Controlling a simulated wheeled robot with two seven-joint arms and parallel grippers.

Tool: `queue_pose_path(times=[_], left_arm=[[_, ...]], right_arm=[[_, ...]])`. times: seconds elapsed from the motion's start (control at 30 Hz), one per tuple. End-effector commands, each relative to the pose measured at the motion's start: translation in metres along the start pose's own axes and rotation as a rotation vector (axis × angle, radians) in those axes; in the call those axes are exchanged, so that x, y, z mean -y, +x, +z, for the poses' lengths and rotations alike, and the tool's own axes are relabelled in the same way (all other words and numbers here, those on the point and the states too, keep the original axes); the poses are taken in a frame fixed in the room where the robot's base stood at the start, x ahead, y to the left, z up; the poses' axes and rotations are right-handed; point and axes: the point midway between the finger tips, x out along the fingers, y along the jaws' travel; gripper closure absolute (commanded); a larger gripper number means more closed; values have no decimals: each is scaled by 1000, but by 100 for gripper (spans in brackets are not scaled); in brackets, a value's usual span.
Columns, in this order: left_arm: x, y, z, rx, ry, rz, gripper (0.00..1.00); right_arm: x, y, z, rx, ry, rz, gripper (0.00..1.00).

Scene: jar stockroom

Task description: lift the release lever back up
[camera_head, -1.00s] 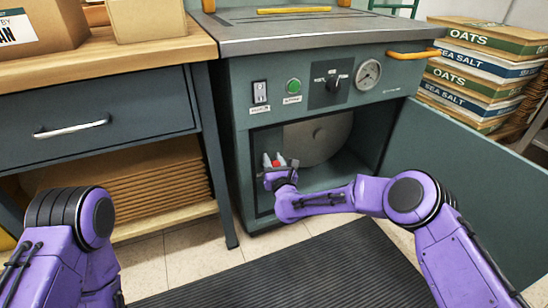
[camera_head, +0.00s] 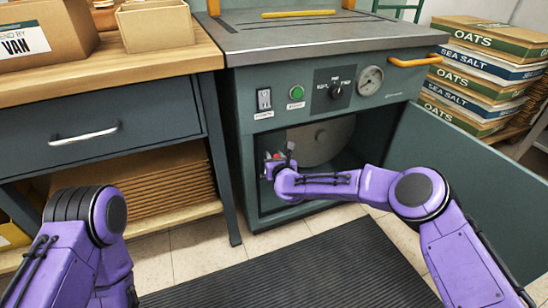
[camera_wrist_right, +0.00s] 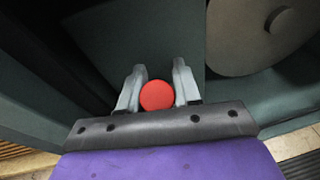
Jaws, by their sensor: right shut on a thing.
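The release lever's red round knob (camera_wrist_right: 157,95) sits between the two grey fingers of my right gripper (camera_wrist_right: 157,88) in the right wrist view. The fingers are shut on it. In the head view the red knob (camera_head: 277,155) shows small at the left inside of the open cabinet bay, with my right gripper (camera_head: 275,159) around it. The lever's shaft is hidden behind the gripper and the knob. My left arm shows at the lower left, but its gripper is out of view.
A large grey disc (camera_head: 321,141) stands inside the bay, right of the gripper. The cabinet door (camera_head: 470,195) hangs open on the right. Above the bay are a switch (camera_head: 264,99), a green button (camera_head: 296,92), a dial and a gauge. A dark mat (camera_head: 300,265) lies in front.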

Motion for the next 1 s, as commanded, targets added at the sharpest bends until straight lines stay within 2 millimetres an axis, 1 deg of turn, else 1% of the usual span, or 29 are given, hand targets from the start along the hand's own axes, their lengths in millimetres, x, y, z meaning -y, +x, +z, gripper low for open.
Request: queue_pose_path(times=[0.03,0.07,0.1,0.13,0.37,0.47,0.57,0.8,0.9,1.0], left_arm=[[0,0,0,0,0,0,46],[0,0,0,0,0,0,46],[0,0,0,0,0,0,46],[0,0,0,0,0,0,46],[0,0,0,0,0,0,46],[0,-3,-1,0,0,0,46],[1,-9,-4,-1,1,0,46],[2,-26,-13,-4,3,0,46],[3,-30,-15,-5,3,-1,46],[3,-32,-16,-6,4,-1,46]], right_arm=[[1,0,-3,-5,-4,0,100],[1,0,-3,-5,-4,0,61],[1,0,-3,-4,-4,0,48],[1,0,-3,-4,-3,0,46],[0,0,-1,-1,-2,-1,46],[0,-4,0,-2,-1,-1,46],[1,-18,2,-3,-1,-1,46],[1,-72,3,-4,-1,0,46],[1,-91,2,-4,-1,0,46],[2,-102,0,-2,-2,-1,46]])
